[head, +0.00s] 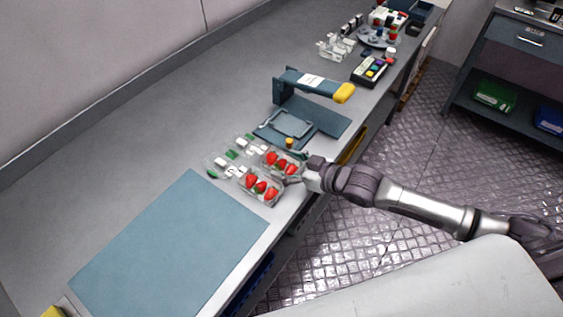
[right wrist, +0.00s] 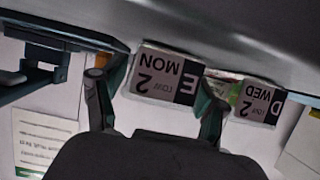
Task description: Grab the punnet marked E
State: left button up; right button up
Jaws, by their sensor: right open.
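Two clear punnets of red strawberries stand side by side at the bench's front edge in the head view. In the right wrist view, the label marked E (right wrist: 165,78), reading MON 2 upside down, shows between my fingers. A label marked D (right wrist: 258,102), reading WED 2, is to its right. By that order, the punnet marked E (head: 284,163) appears to be the one nearer the blue-grey press, and the D punnet (head: 262,187) the nearer one. My right gripper (head: 300,178) is open at the E punnet's front; its fingers (right wrist: 158,105) flank the label. I cannot tell whether they touch. My left gripper is out of view.
Small white and green items (head: 228,160) lie behind the punnets. The blue-grey press with a yellow-ended arm (head: 310,84) stands beyond them. A flat blue mat (head: 172,245) lies clear on the near side. A keypad box (head: 372,70) is farther along.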

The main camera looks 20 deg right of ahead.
jog(key=shift+w+a+f, duration=0.25)
jog(key=shift+w+a, duration=0.1)
jog(key=shift+w, duration=0.1)
jog(key=c, duration=1)
jog(key=shift+r, duration=0.1)
